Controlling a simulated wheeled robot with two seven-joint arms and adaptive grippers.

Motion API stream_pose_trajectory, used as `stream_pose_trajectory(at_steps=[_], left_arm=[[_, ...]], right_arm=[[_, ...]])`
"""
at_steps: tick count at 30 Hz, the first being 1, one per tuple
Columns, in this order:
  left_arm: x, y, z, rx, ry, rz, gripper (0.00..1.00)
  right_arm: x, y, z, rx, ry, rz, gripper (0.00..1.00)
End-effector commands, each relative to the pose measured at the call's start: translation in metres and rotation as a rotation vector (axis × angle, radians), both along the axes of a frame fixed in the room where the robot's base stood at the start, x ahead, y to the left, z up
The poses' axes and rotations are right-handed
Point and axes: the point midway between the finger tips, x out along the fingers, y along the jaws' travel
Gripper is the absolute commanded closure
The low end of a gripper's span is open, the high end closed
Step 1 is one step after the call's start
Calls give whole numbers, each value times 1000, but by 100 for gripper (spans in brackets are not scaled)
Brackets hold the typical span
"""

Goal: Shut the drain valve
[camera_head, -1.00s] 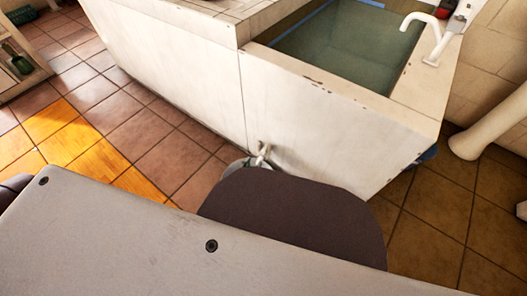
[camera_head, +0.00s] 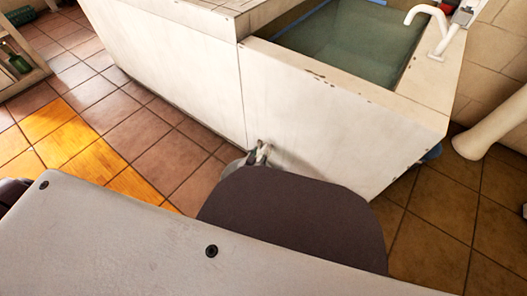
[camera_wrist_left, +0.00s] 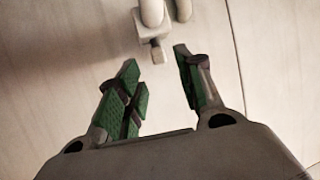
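The drain valve (camera_wrist_left: 151,28) is a pale fitting low on the front of the white washbasin (camera_head: 330,120). In the left wrist view it is at the top centre, with a short stub pointing down toward my fingers. My left gripper (camera_wrist_left: 157,62) is open, its two green-padded fingers spread below the stub, one on each side, with nothing gripped between them. In the head view only a small part of the left gripper (camera_head: 258,152) shows at the basin wall, and it largely covers the valve. The right gripper is not in view.
The basin holds greenish water (camera_head: 340,45), with a white tap (camera_head: 430,25) at its right corner. A white pipe (camera_head: 495,125) stands at the right. A shelf (camera_head: 20,62) with bottles is at the far left. Tiled floor (camera_head: 165,150) left of the basin is clear.

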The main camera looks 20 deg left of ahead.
Motion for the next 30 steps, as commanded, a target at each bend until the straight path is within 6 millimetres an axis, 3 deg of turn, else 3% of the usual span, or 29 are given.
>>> stream_pose_trajectory(at_steps=[15, 30], left_arm=[[41, -5, -18, 0, 0, 0, 63], [49, -6, -20, 0, 0, 0, 63]], right_arm=[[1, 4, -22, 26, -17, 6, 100], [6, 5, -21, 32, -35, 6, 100]])
